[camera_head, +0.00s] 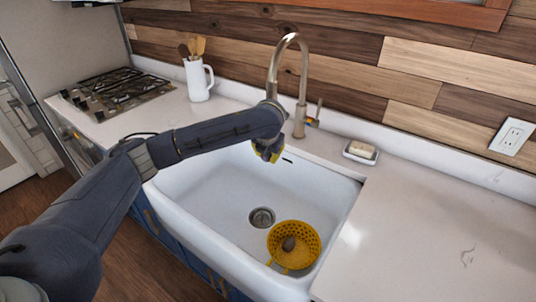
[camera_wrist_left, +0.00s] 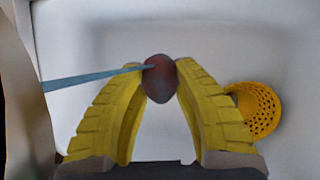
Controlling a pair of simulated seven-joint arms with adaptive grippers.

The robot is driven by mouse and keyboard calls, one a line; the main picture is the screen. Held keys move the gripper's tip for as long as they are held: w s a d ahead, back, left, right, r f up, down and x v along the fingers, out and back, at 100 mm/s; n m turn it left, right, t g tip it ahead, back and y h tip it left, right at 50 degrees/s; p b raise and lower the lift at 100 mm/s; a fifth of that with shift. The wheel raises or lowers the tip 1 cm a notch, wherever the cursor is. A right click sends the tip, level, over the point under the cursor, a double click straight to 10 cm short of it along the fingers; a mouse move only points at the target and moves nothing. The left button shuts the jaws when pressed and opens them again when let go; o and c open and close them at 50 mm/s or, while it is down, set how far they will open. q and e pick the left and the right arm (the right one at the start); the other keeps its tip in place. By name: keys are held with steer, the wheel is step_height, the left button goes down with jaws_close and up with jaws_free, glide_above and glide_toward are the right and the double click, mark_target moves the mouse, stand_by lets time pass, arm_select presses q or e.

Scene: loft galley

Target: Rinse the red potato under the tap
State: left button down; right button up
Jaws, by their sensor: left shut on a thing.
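In the left wrist view, my left gripper (camera_wrist_left: 161,66) is shut on the red potato (camera_wrist_left: 160,84), a dark reddish oval between its yellow fingertips. A thin blue-grey stream of water (camera_wrist_left: 95,77) runs from the left and meets the potato. In the head view, my left gripper (camera_head: 267,150) is over the sink (camera_head: 205,190), below the spout of the tap (camera_head: 300,95). The potato cannot be made out there, and my arm hides the spout's end. My right gripper is not in view.
A soap dish (camera_head: 361,154) sits behind the sink. A white utensil jug (camera_head: 198,80) stands near the stove (camera_head: 118,92). The right counter (camera_head: 430,230) is clear.

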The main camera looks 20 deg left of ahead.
arm_select(q)
steer(key=shift+d, duration=0.25)
steer(key=shift+w+d, duration=0.15)
steer(key=shift+d, duration=0.15)
stand_by(0.4)
steer(key=s+d, duration=0.2)
steer(key=s, duration=0.5)
steer(key=shift+s+d, duration=0.15)
steer(key=shift+s, duration=0.2)
stand_by(0.3)
stand_by(1.2)
steer(key=s+d+r, duration=0.1)
steer(key=s+r, duration=0.3)
steer(key=shift+s+d, duration=0.15)
steer(key=shift+s, duration=0.25)
stand_by(0.6)
